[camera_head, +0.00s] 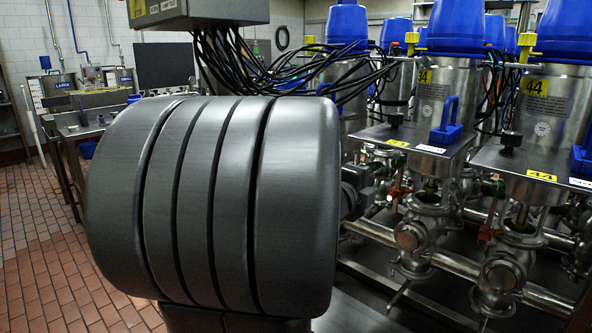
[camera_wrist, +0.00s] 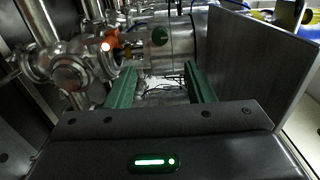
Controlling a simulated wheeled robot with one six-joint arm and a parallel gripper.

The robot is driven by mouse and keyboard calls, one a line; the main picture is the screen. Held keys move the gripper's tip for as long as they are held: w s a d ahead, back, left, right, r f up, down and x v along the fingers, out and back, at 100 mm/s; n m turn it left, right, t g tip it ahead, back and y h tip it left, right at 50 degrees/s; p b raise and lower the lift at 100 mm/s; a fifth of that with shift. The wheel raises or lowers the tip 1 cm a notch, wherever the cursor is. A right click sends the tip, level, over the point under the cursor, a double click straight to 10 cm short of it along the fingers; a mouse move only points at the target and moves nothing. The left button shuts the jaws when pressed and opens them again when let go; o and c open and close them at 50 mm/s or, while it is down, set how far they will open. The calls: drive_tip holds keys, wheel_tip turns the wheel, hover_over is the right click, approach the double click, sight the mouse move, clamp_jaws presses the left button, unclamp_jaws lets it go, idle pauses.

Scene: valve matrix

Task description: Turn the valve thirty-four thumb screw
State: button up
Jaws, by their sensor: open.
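Valve thirty-four (camera_head: 420,100) stands right of centre in the head view, a steel cylinder with a blue cap and a yellow "34" label. A yellow "34" tag (camera_head: 398,143) is on its plate. A small dark knob (camera_head: 396,119) sits on that plate; I cannot tell if it is the thumb screw. In the wrist view my gripper (camera_wrist: 159,76) is open, its two green fingers apart with nothing seen between them. A dark green round knob (camera_wrist: 159,36) lies beyond the fingertips, apart from them, on steel valve parts. My gripper is hidden in the head view.
Valve forty-four (camera_head: 538,100) stands at the right. Steel pipes (camera_head: 460,275) run low in front. Black cables (camera_head: 270,70) hang above. In the wrist view, an orange part (camera_wrist: 113,40) is left of the knob and a flat grey plate (camera_wrist: 245,70) is close right. Tiled floor is open at left.

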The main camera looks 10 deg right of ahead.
sight(397, 164)
drive_tip(key=x, duration=1.2)
drive_tip(key=shift+w+d+b, duration=0.15)
drive_tip(key=shift+w+b, duration=0.05)
drive_tip(key=shift+b, duration=0.2)
